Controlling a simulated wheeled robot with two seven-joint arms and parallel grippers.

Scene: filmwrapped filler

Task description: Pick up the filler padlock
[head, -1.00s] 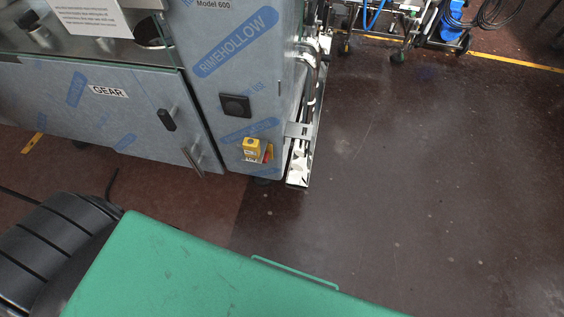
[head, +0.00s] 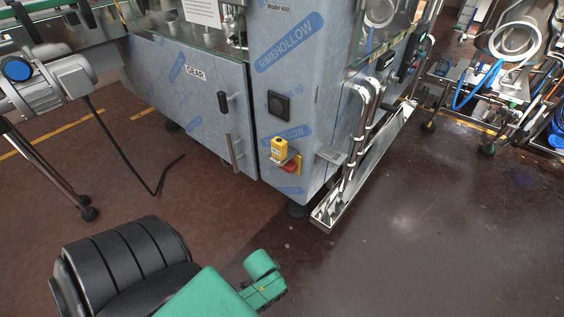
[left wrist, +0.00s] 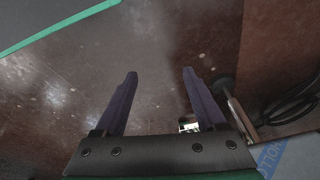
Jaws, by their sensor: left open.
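The filler padlock (head: 279,147) is a yellow padlock. It hangs on the red and yellow switch at the lower front of the blue-film-wrapped filler (head: 300,90). My left gripper shows in the left wrist view (left wrist: 160,85). Its two dark fingers are apart with nothing between them, over the brown floor. In the head view only a green and black part of my arm is in view at the bottom, well below and in front of the padlock. The padlock cannot be made out in the left wrist view. My right gripper is in neither view.
A metal rail (head: 365,170) with pipes runs along the filler's right side, near the padlock. A grey motor (head: 50,85) on a stand with a black cable (head: 135,165) is at left. A cart (head: 490,90) with hoses stands at upper right. The floor in front is clear.

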